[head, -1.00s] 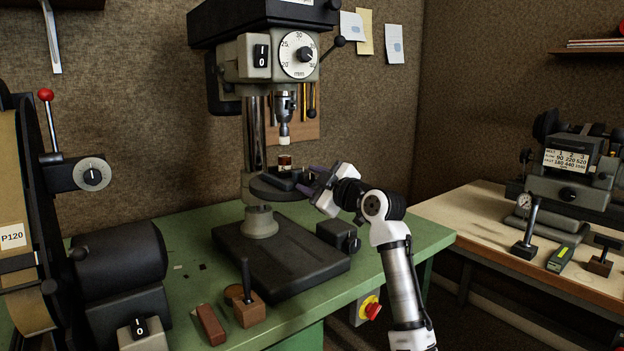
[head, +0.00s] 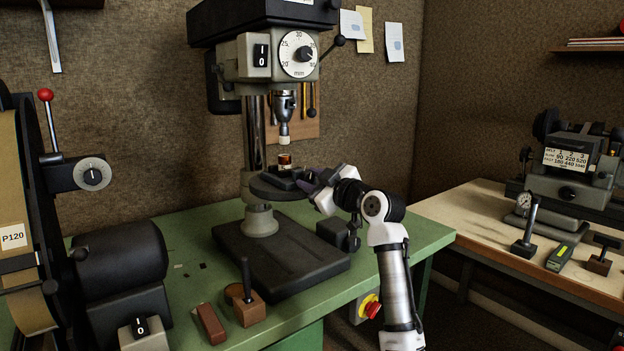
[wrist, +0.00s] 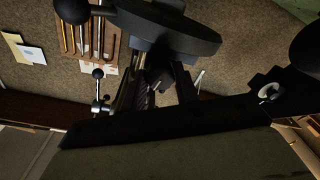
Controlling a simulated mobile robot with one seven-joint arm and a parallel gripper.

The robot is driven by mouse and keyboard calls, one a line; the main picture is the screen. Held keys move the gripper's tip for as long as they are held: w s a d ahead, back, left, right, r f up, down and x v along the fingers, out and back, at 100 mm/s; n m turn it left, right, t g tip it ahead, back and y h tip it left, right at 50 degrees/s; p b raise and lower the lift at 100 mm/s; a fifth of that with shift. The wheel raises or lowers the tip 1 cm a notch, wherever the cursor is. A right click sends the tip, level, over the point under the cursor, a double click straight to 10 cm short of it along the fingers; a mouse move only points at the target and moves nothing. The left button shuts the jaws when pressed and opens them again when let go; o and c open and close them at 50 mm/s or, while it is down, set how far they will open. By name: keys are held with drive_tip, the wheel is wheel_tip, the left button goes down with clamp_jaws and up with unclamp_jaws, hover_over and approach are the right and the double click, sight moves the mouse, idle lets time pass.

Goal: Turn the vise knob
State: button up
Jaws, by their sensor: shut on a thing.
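The small dark vise (head: 283,183) sits on the round drill press table (head: 272,194), with a copper-coloured piece (head: 284,160) standing upright in it. My gripper (head: 309,180) reaches in from the right at the vise's right end. It is shut on the vise knob, which the fingers hide in the head view. In the wrist view my gripper (wrist: 150,88) is dark, and the knob cannot be made out between the fingers. The round table (wrist: 175,32) shows close by at the top of the wrist view.
The drill chuck (head: 284,117) with its pale tip hangs above the copper-coloured piece. The press base (head: 283,255) stands on the green bench (head: 395,243). A dark box (head: 338,233) is under my wrist. A belt grinder (head: 118,258) stands at left.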

drive_tip(key=m+p, duration=0.2)
drive_tip(key=m, duration=0.4)
drive_tip(key=shift+m, duration=0.3)
drive_tip(key=m+p, duration=0.3)
drive_tip(key=m, duration=0.3)
drive_tip(key=shift+r+m+t, duration=0.1)
drive_tip(key=shift+m+t, duration=0.2)
drive_tip(key=m+p, duration=0.3)
drive_tip(key=m, duration=0.2)
drive_tip(key=shift+r+m+h+p, duration=0.1)
drive_tip(key=shift+m+h+p, duration=0.2)
drive_tip(key=shift+h, duration=0.1)
drive_tip(key=m+p, duration=0.4)
drive_tip(key=m, duration=0.1)
drive_tip(key=shift+m, duration=0.3)
drive_tip(key=o, duration=0.7)
drive_tip(key=shift+f, duration=0.2)
drive_tip(key=shift+f, duration=0.1)
